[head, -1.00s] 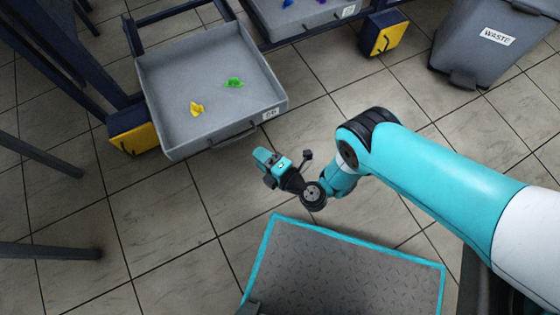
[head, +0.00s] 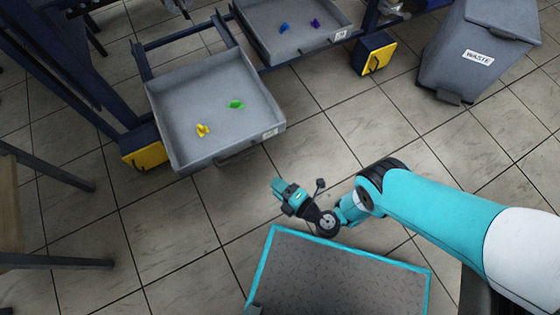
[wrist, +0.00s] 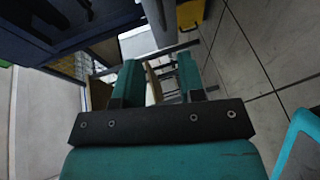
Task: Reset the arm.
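My gripper (head: 279,186) is held above the tiled floor, between the nearer grey drawer and my teal-edged platform. In the wrist view my gripper (wrist: 157,80) shows its two teal fingers spread apart with nothing between them. My teal arm reaches in from the right of the head view, with its elbow bent.
A pulled-out grey drawer (head: 177,140) holds a yellow piece (head: 203,130) and a green piece (head: 236,104). A second drawer (head: 275,57) holds a blue piece (head: 284,27) and a purple piece (head: 315,22). A waste bin (head: 465,70) stands at the upper right. Bare floor surrounds my gripper.

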